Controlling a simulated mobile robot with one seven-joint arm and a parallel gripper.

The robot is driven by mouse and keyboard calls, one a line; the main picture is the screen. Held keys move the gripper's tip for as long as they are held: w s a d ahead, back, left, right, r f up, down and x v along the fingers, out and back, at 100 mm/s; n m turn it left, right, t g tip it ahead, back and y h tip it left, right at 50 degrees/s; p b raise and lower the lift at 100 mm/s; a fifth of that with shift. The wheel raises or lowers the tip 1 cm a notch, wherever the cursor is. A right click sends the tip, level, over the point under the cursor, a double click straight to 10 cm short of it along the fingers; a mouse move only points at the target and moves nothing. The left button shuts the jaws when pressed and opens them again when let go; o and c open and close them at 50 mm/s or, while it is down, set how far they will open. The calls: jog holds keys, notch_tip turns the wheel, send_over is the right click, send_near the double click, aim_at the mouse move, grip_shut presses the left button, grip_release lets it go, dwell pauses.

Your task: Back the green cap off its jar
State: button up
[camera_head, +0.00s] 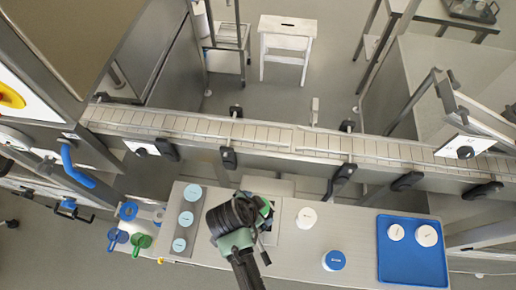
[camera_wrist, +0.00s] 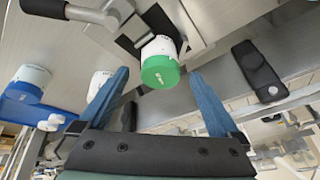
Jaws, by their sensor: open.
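The green cap (camera_wrist: 160,72) sits on a white jar (camera_wrist: 158,48), seen in the middle of the wrist view. A sliver of the green cap (camera_head: 265,208) shows in the head view beside my gripper, which hides most of the jar. My gripper (camera_wrist: 158,80) is open, its two blue fingers spread either side of the cap, with visible gaps to both. In the head view my gripper (camera_head: 264,222) is over the counter at the cap. I cannot tell whether the cap is loose on the jar.
A blue-capped jar (camera_head: 334,261) and a white jar (camera_head: 306,217) stand right of my gripper on the counter. A blue tray (camera_head: 405,268) holds two white jars. A grey plate with several pale blue discs (camera_head: 187,219) lies left. A conveyor (camera_head: 260,136) runs behind.

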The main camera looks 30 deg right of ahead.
jog(key=shift+w+d+f, duration=0.1)
jog(key=shift+f, duration=0.2)
jog(key=shift+c, duration=0.2)
jog(key=c, duration=1.3)
jog(key=shift+s+r+n+t+p, duration=0.1)
jog(key=shift+s+n+t+p, duration=0.15)
jog(key=shift+n+p, duration=0.65)
jog(key=shift+d+n+t+y+p, duration=0.1)
jog(key=shift+n+t+y+p, duration=0.25)
jog(key=shift+n, duration=0.65)
jog(key=shift+d+n+t+y+p, duration=0.1)
jog(key=shift+n+t+y+p, duration=0.2)
jog(key=shift+n, duration=0.7)
